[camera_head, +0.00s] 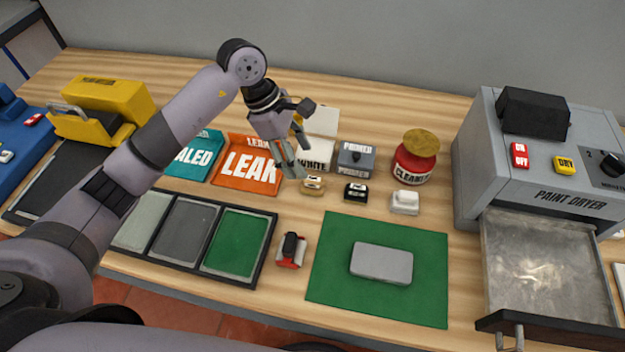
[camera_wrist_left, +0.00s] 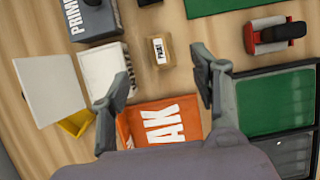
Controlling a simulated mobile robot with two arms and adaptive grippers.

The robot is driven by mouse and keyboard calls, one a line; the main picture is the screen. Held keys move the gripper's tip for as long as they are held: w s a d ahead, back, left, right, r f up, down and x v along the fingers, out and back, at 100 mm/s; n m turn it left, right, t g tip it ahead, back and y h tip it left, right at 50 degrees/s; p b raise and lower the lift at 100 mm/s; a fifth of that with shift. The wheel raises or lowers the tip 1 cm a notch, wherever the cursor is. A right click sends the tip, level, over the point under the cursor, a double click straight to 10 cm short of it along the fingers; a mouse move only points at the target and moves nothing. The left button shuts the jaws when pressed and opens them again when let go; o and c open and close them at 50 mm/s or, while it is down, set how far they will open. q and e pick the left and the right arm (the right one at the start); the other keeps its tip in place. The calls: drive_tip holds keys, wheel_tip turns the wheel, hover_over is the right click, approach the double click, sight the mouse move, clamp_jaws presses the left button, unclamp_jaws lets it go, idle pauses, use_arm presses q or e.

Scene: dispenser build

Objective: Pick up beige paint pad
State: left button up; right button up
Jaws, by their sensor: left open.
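The beige paint pad (camera_head: 313,185) lies on the wooden table in front of the white box, left of a black pad. In the left wrist view the beige pad (camera_wrist_left: 161,50) shows a label and lies ahead of the fingertips, between their lines. My left gripper (camera_head: 289,162) is open and empty, above and slightly left of the beige pad. Its two fingers (camera_wrist_left: 160,70) are spread apart in the left wrist view. My right gripper is not in view.
A black pad (camera_head: 356,193) and a white pad (camera_head: 405,202) stand to the right. Behind are the white box (camera_head: 318,150), grey primer box (camera_head: 356,158) and red cleaner jar (camera_head: 412,165). A green mat (camera_head: 335,283) with a grey block lies in front.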

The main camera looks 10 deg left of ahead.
sight(312, 178)
use_arm(q)
drive_tip(key=x, duration=0.3)
drive_tip(key=p+x, duration=0.2)
drive_tip(key=x, duration=0.3)
drive_tip(key=shift+d+f, duration=0.15)
drive_tip(key=shift+f, duration=0.1)
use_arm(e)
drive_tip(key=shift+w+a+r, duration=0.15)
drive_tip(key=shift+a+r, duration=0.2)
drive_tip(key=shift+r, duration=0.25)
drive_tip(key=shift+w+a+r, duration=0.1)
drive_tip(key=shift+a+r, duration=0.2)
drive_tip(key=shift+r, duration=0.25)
use_arm(q)
drive_tip(key=shift+c, duration=0.3)
drive_tip(key=c, duration=1)
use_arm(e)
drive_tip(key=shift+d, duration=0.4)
use_arm(q)
drive_tip(key=shift+r, duration=0.1)
drive_tip(key=shift+c, duration=0.2)
wheel_tip(312, 178, up, 20)
drive_tip(key=b, duration=0.2)
drive_tip(key=shift+b, duration=0.3)
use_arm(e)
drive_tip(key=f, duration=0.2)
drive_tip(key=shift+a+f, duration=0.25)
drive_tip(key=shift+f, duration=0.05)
